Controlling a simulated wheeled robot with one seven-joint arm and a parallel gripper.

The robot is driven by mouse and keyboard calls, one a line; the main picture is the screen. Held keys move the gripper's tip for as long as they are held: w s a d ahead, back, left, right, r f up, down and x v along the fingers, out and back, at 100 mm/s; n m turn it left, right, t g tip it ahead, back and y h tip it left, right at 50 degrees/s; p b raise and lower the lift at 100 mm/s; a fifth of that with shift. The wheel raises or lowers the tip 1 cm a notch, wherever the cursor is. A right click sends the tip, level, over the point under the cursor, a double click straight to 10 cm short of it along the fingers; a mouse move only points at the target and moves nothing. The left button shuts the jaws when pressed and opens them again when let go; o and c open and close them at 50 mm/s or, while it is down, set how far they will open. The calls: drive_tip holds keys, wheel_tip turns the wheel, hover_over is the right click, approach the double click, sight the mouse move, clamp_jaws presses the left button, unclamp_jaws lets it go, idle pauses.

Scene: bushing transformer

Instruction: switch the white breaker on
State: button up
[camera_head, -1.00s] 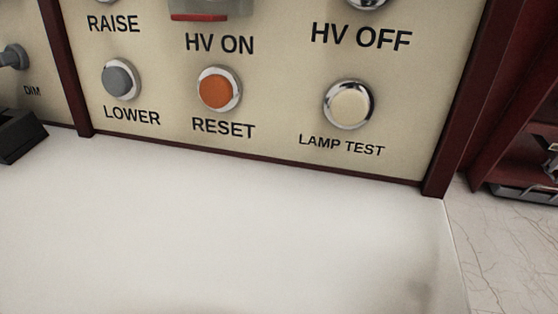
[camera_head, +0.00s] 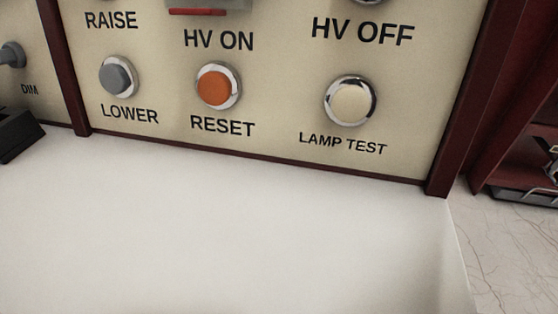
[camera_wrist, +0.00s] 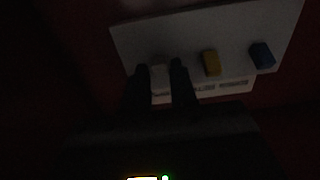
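In the dark wrist view, the white breaker (camera_wrist: 160,78) is at the left of a row on a pale panel plate (camera_wrist: 215,28). My gripper (camera_wrist: 158,67) has its two dark fingers apart, one on each side of the white breaker in the picture. It is too dark to tell whether the fingers touch it. The breaker's on or off position cannot be read. Neither my gripper nor the breaker shows in the head view.
A yellow breaker (camera_wrist: 211,62) and a blue breaker (camera_wrist: 262,55) sit right of the white one. The head view shows a cream control panel (camera_head: 275,130) with an orange RESET button (camera_head: 218,86) and a LAMP TEST button (camera_head: 350,101), above a bare white surface (camera_head: 220,230).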

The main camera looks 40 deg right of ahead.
clamp_jaws()
drive_tip(key=r+g+y+p, duration=0.1)
drive_tip(key=y+p, duration=0.1)
drive_tip(key=p, duration=0.2)
drive_tip(key=shift+d+r+g+p, duration=0.1)
drive_tip(key=shift+r+g+p, duration=0.2)
drive_tip(key=shift+g+p, duration=0.1)
drive_tip(key=shift+f+y, duration=0.1)
drive_tip(key=shift+y, duration=0.2)
drive_tip(key=shift+o, duration=1.8)
unclamp_jaws()
drive_tip(key=p+v, duration=0.1)
drive_tip(key=v, duration=0.6)
drive_tip(key=shift+s+a, duration=0.2)
drive_tip(key=shift+a, duration=0.15)
